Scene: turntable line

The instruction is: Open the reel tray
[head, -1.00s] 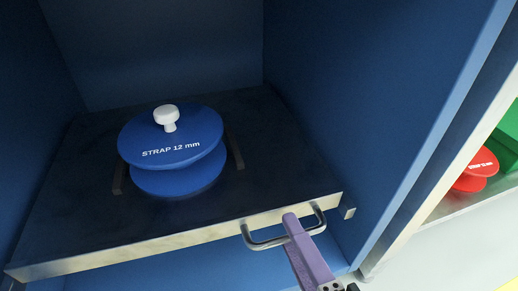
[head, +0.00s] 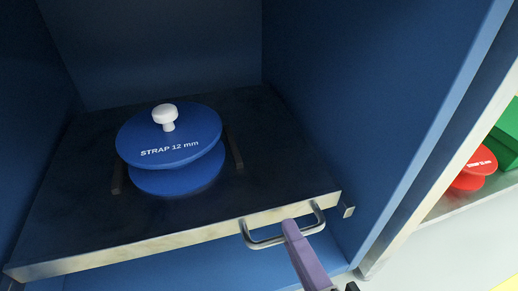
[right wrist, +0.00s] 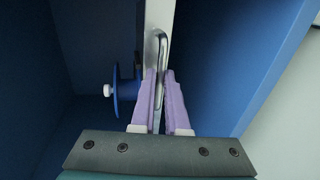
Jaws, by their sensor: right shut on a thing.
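The reel tray (head: 70,230) is a dark flat tray with a pale metal front edge, inside a blue cabinet. A metal bar handle (head: 262,243) sits on the right part of its front edge. My right gripper (head: 291,226) has purple fingers and is shut on the handle. In the right wrist view the fingers (right wrist: 160,88) stand on both sides of the handle bar (right wrist: 161,50). A blue reel marked "STRAP 12 mm" (head: 170,136) with a white knob (head: 165,115) rests on the tray. My left gripper is not in view.
Blue cabinet walls (head: 340,100) rise at the back and both sides. A small metal bracket (head: 348,211) is beside the tray's right front corner. A neighbouring bay at right holds a red reel (head: 472,170) and a green object (head: 508,130).

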